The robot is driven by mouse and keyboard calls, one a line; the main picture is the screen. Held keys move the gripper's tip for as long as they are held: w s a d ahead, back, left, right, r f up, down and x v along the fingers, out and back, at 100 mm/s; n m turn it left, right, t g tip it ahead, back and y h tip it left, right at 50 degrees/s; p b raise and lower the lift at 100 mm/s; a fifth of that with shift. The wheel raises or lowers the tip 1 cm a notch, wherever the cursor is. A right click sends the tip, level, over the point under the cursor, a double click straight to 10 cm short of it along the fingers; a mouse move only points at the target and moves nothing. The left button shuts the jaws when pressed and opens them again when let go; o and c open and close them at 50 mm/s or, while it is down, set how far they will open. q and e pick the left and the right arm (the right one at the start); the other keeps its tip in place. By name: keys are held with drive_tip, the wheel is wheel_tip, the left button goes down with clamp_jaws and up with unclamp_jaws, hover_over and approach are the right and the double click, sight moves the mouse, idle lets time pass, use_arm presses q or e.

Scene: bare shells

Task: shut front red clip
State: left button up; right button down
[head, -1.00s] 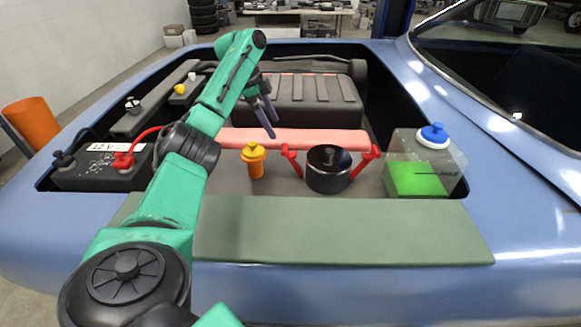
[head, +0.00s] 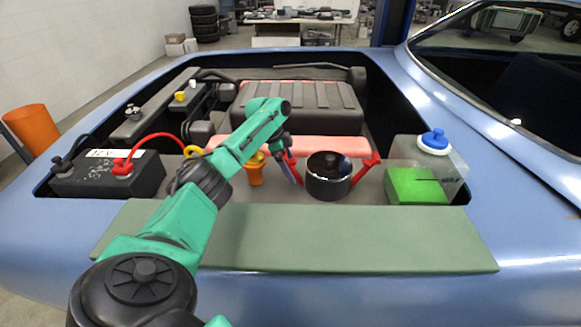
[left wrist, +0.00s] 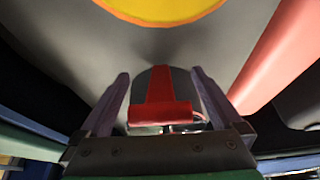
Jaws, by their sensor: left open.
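A black round canister (head: 328,178) stands in the engine bay with a red clip on each side. Both the left red clip (head: 298,172) and the right red clip (head: 366,168) lean outward from it. I cannot tell which one is called front. My left gripper (head: 294,178) is open at the left clip and partly covers it. In the left wrist view a red clip (left wrist: 160,95) with a wide red end lies between the spread fingers (left wrist: 162,80), with no clear contact. My right gripper is not in view.
An orange container (head: 256,172) stands just left of the clip, partly behind my arm. A battery (head: 145,175) with a red cable is farther left. A reservoir with green fluid (head: 415,185) is at the right. A green mat (head: 350,238) covers the front edge.

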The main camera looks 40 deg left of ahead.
use_arm(q)
clamp_jaws()
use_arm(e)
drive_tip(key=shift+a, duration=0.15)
